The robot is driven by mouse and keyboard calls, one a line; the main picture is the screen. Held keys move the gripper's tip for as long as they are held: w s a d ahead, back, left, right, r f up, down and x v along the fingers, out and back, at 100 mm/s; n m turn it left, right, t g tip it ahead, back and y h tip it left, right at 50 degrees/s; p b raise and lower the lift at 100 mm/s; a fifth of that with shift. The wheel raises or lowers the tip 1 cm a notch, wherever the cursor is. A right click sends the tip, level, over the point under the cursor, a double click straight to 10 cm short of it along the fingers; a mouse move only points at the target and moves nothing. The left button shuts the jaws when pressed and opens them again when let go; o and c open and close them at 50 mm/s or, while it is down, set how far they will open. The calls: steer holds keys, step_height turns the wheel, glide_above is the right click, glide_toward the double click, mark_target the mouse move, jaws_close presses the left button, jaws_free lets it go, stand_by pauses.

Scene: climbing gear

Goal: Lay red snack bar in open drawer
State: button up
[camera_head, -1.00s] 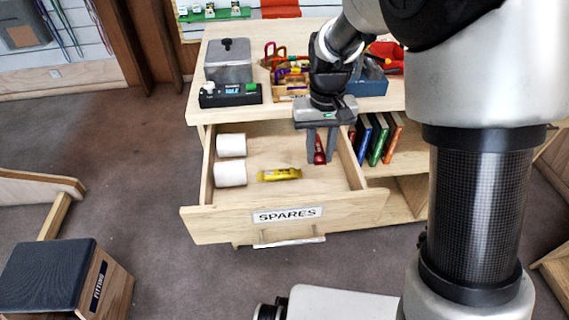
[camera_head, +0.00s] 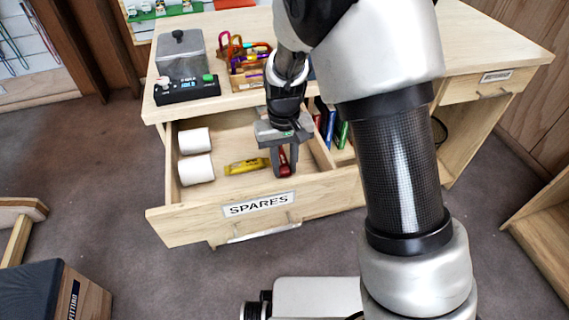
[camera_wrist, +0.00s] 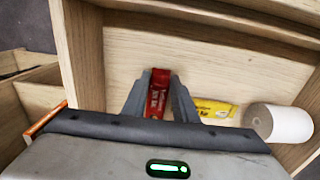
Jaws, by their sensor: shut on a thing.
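The red snack bar (camera_head: 284,160) is between the fingers of my gripper (camera_head: 284,172), which is shut on it. In the wrist view the red bar (camera_wrist: 158,92) shows upright between the two grey fingers (camera_wrist: 159,98). The open wooden drawer (camera_head: 232,128), labelled SPARES, is under my gripper. The gripper and bar are over the drawer's right part, near its front panel. Whether the bar touches the drawer floor I cannot tell.
A yellow-wrapped bar (camera_head: 247,166) lies in the drawer just left of my gripper. Two white rolls (camera_head: 196,169) lie at the drawer's left side.

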steer(key=shift+f, duration=0.2)
steer(key=o, duration=1)
steer(key=shift+r, duration=0.1)
step_height(320, 180, up, 12)
steer(key=p, duration=0.3)
steer(key=s+d+r+m+t+y, duration=0.1)
steer(key=s+d+r, duration=0.3)
steer(key=r, duration=0.2)
steer(key=s+d+r+m+t, duration=0.1)
steer(key=s+d+r, duration=0.3)
steer(key=r, duration=0.2)
steer(key=s+d+r+t, duration=0.1)
steer(key=s+d, duration=0.1)
steer(key=s, duration=0.1)
steer(key=s+d+r+t, duration=0.1)
steer(key=s+d, duration=0.1)
steer(key=s, duration=0.2)
steer(key=s+d+r+m+t, duration=0.1)
steer(key=s+d, duration=0.1)
steer(key=s, duration=0.2)
steer(key=shift+d+r+t+h, duration=0.3)
steer(key=shift+d+h, duration=0.05)
steer(key=shift+h, duration=0.05)
